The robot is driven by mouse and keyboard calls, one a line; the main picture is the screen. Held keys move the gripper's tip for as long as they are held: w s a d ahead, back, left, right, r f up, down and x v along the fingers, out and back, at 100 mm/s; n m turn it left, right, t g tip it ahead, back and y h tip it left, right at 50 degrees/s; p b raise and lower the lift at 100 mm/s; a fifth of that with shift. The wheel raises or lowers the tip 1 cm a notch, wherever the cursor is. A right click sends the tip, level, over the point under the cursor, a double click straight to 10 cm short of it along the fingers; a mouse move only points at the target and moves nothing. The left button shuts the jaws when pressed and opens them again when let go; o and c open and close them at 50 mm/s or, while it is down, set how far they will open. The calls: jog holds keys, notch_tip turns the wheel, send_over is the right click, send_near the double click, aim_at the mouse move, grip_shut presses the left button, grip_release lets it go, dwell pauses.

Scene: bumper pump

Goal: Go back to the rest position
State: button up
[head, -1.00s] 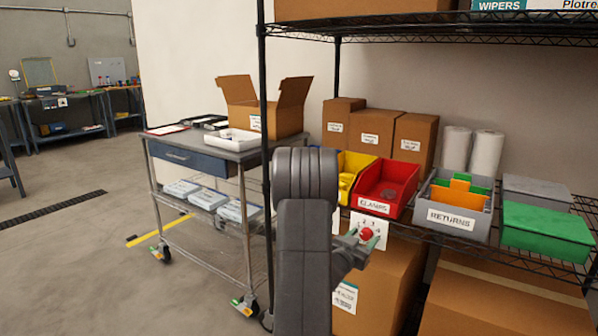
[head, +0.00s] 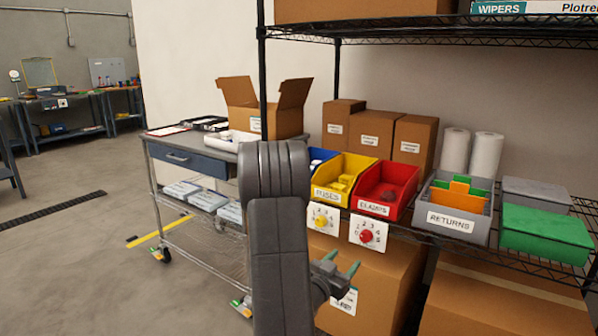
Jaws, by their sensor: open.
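My gripper (head: 342,266) shows to the right of my dark arm, low in front of the shelf rack. Its two green-tipped fingers are apart and nothing shows between them. It is below the yellow-knobbed dial card (head: 322,231) and the red-knobbed dial card (head: 367,247) on the shelf front. A brown box (head: 382,283) stands behind it. Part of the gripper's body is hidden by my arm.
The shelf holds a yellow FUSES bin (head: 327,196), a red CLAMPS bin (head: 374,207), a grey RETURNS bin (head: 450,222) and a green-lidded box (head: 546,234). A metal cart (head: 213,160) with an open carton stands left. The floor (head: 70,260) at left is clear.

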aim_at(364, 238)
jog(key=x, duration=1.1)
jog(key=shift+s+b, duration=0.1)
jog(key=shift+b, duration=0.3)
jog(key=shift+w+d, duration=0.25)
jog(key=shift+w, duration=0.1)
jog(key=shift+a+r+m, duration=0.1)
jog(key=shift+m, duration=1)
jog(key=m, duration=0.5)
jog(key=shift+g, duration=0.3)
jog(key=shift+s+a+m, duration=0.15)
jog(key=shift+s+m, duration=0.05)
jog(key=shift+m, duration=0.3)
jog(key=v, duration=1.3)
jog(key=shift+s+r, duration=0.1)
jog(key=shift+s, duration=0.05)
